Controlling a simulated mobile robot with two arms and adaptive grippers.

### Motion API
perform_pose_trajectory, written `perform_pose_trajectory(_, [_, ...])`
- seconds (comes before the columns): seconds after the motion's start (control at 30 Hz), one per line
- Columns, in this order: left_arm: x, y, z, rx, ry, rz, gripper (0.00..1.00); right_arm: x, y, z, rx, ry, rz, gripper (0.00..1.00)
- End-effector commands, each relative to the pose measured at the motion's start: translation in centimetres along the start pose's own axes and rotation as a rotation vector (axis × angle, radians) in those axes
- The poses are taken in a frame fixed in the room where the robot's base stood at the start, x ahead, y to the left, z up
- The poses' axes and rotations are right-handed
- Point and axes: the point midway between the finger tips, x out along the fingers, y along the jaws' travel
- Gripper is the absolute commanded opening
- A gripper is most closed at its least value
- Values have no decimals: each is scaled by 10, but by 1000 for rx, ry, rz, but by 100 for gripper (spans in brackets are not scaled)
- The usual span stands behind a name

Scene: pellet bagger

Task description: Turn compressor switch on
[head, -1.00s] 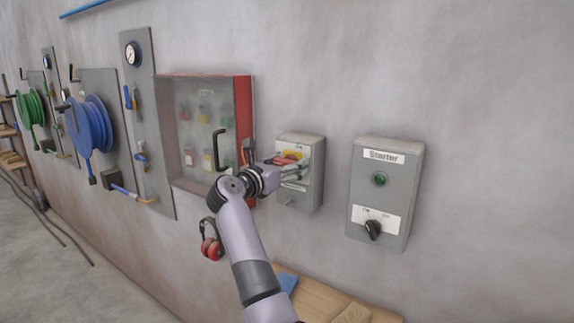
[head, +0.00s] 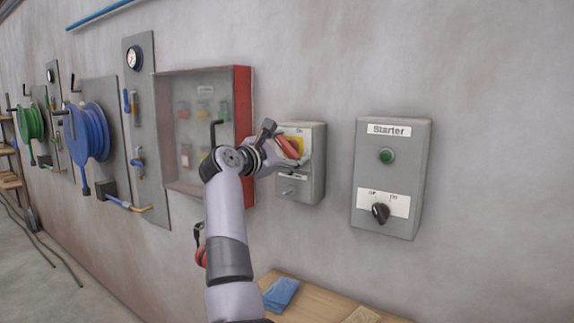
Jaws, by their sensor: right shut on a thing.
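A grey switch box (head: 311,187) is on the wall in the middle of the head view. It has a yellow plate with an "On" label at the top and a red rotary handle (head: 289,148) tilted on that plate. My right gripper (head: 281,149) is at the front of the box, shut on the red handle. Its fingers and wrist hide part of the handle and the plate, so I cannot tell the exact position of the handle. My left gripper is out of view.
A grey Starter box (head: 386,150) with a green button and a black knob hangs to the right. A red-framed glass cabinet (head: 242,110) is close to the left. A wooden bench with a blue cloth (head: 281,293) is below. Hose reels (head: 90,133) are further left.

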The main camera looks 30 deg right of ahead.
Motion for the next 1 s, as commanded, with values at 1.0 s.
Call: perform_pose_trajectory(1.0, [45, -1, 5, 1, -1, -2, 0, 0, -3, -1, 780, -1, -3, 42])
